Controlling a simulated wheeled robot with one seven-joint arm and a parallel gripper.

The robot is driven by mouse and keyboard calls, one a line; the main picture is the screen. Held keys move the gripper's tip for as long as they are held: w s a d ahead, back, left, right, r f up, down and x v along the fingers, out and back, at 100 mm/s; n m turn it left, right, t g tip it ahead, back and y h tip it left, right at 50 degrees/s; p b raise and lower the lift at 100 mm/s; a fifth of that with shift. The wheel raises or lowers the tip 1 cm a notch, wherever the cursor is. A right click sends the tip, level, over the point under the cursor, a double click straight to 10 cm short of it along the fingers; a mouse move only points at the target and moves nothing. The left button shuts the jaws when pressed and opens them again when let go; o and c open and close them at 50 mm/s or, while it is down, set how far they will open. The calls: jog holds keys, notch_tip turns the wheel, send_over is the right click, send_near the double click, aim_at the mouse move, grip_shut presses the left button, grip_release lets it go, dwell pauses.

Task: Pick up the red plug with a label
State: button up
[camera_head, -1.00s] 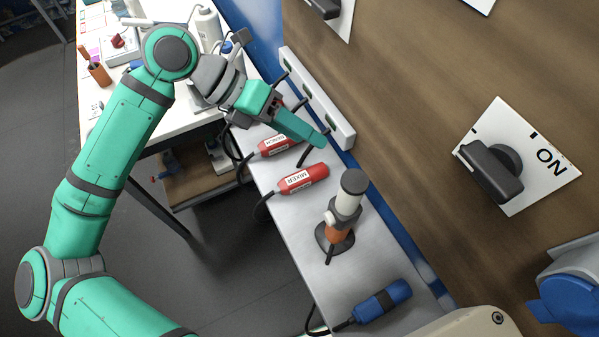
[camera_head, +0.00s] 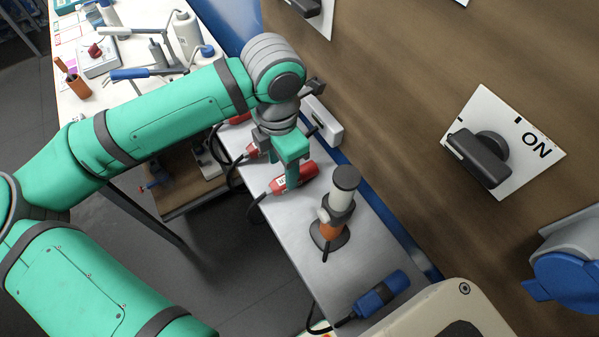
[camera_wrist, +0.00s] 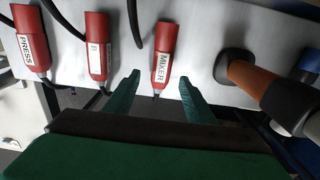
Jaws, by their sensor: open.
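A red plug labelled MIXER (camera_wrist: 162,62) lies on the grey shelf; in the head view this red plug (camera_head: 308,171) is partly covered by my gripper. My gripper (camera_wrist: 160,85) is open, with one finger on each side of the MIXER plug's lower end in the wrist view. No contact can be made out. Two more red plugs with labels lie to the left in the wrist view: one marked PRESS (camera_wrist: 32,45), and a middle one (camera_wrist: 97,45) whose label is mostly unreadable. In the head view they are largely hidden behind my arm.
An orange, white and grey device (camera_head: 334,215) stands on the shelf (camera_head: 300,235) close to the MIXER plug. A blue plug (camera_head: 380,293) lies at the shelf's near end. A white socket strip (camera_head: 322,120) runs along the wall. Black cables hang off the shelf edge.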

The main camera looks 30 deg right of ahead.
aim_at(284, 180)
jog(key=f, duration=0.5)
jog(key=shift+s+a+f, duration=0.1)
jog(key=shift+a+f, duration=0.05)
jog(key=shift+a, duration=0.05)
jog(key=shift+s+d+f, duration=0.1)
jog(key=shift+d+f, duration=0.1)
jog(key=shift+d, duration=0.05)
jog(key=shift+a, duration=0.15)
jog(key=c, duration=1.2)
